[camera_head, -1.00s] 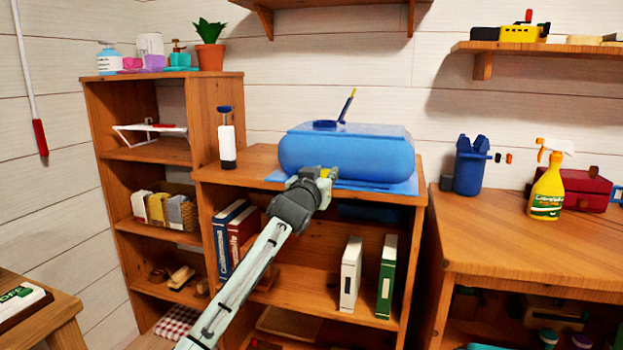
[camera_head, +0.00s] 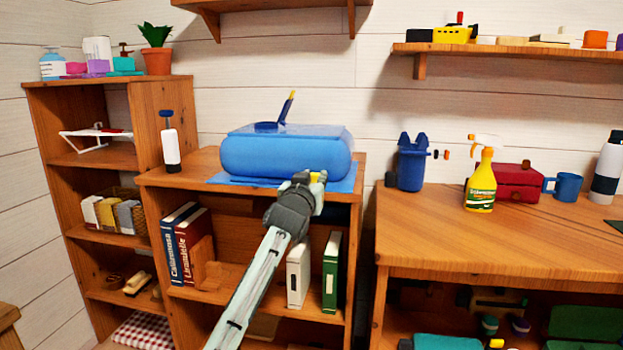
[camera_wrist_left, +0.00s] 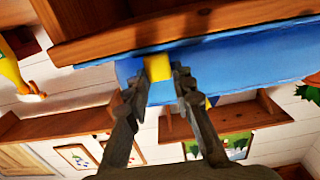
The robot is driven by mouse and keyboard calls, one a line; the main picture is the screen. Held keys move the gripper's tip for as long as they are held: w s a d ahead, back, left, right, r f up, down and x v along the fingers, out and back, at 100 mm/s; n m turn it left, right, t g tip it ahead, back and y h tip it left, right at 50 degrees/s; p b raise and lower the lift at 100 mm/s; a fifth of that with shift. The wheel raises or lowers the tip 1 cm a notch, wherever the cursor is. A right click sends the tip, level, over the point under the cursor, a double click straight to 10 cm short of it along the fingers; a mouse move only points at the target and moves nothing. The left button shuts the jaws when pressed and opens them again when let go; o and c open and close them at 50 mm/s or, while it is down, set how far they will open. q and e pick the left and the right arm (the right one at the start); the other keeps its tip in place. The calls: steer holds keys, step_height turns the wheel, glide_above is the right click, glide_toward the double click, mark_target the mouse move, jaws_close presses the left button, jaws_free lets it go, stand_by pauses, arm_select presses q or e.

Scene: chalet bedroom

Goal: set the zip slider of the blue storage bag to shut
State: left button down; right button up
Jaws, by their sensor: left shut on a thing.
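The blue storage bag (camera_head: 285,157) lies puffed up on a blue mat (camera_head: 345,184) on top of the middle shelf unit. My left gripper (camera_head: 309,182) is at the bag's front face, right of its middle. A small yellow slider (camera_head: 315,177) shows at its tips. In the left wrist view, my left gripper (camera_wrist_left: 157,84) has its fingers closed on both sides of the yellow slider (camera_wrist_left: 157,67), against the blue bag (camera_wrist_left: 225,70). The zip line itself is too small to make out. My right gripper is out of view.
A blue pump with a yellow-tipped handle (camera_head: 288,106) rises from or behind the bag. On the right table (camera_head: 450,240) are a blue bin (camera_head: 411,164) and a yellow spray bottle (camera_head: 481,185).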

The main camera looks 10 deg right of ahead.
arm_select(q)
steer(key=shift+d, duration=0.1)
steer(key=c, duration=1.3)
jaws_free()
steer(key=shift+s, duration=0.1)
steer(key=v, duration=1.2)
